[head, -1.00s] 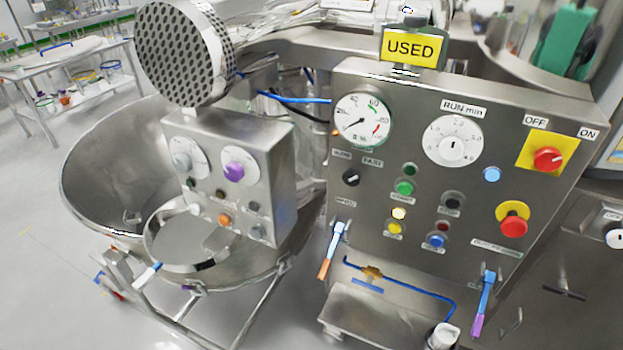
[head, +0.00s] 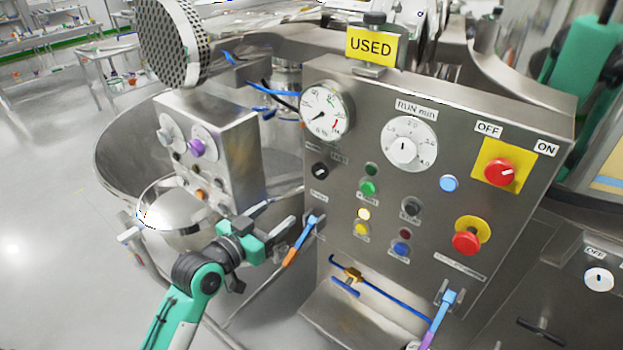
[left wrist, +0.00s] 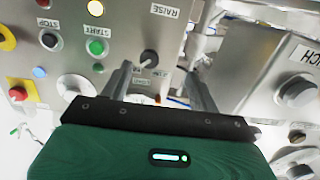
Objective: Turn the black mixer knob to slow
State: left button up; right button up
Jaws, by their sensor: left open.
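The black mixer knob (head: 320,170) is on the steel control panel (head: 440,130), below the round gauge. Its small white mark seems to point up and right, towards the side of the label that read FAST a second ago. The left wrist view, which is upside down, shows the knob (left wrist: 148,58) ahead, between the lines of the fingers. My left gripper (head: 290,228) is open and empty, below and left of the knob and apart from it. Its fingers also show in the left wrist view (left wrist: 160,75). My right gripper is not in view.
Coloured buttons, a run dial (head: 409,145) and a red emergency stop (head: 466,240) are right of the knob. A blue-orange handle (head: 303,240) sticks out close to my left gripper. A steel bowl (head: 115,165) and smaller control box (head: 230,150) stand left.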

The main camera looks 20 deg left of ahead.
pick_arm(q)
send_near(318, 172)
jog(key=shift+m+t+h, duration=0.3)
jog(key=shift+h, duration=0.1)
jog(key=p+x, duration=0.1)
jog(key=x, duration=0.1)
jog(key=p+x, duration=0.2)
jog(key=x, duration=0.1)
jog(key=p+x, duration=0.1)
jog(key=x, duration=0.1)
jog(key=shift+w+f+p, duration=0.35)
jog(key=shift+w, duration=0.2)
jog(key=shift+c, duration=0.7)
jog(key=c, duration=0.8)
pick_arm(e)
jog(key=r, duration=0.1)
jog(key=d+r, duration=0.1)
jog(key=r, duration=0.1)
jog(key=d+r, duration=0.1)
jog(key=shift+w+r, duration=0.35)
